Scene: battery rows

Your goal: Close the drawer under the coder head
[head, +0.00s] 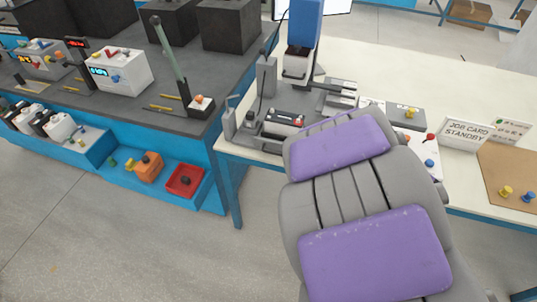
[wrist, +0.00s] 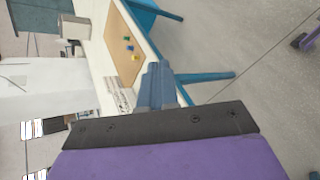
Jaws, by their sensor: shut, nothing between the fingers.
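The coder head (head: 298,64) hangs on a blue column at the back of the white bench. Below and in front of it, a grey tray-like fixture holds a dark battery (head: 285,117). I cannot tell for sure whether this fixture is the drawer, or how far the drawer stands out. My purple and grey arm covers the bench front just right of it. In the wrist view my gripper (wrist: 158,85) shows as blue-grey fingers, shut and empty, beside the bench edge. The head view does not show the fingertips. The coder head is not in the wrist view.
Grey floor is clear in front.

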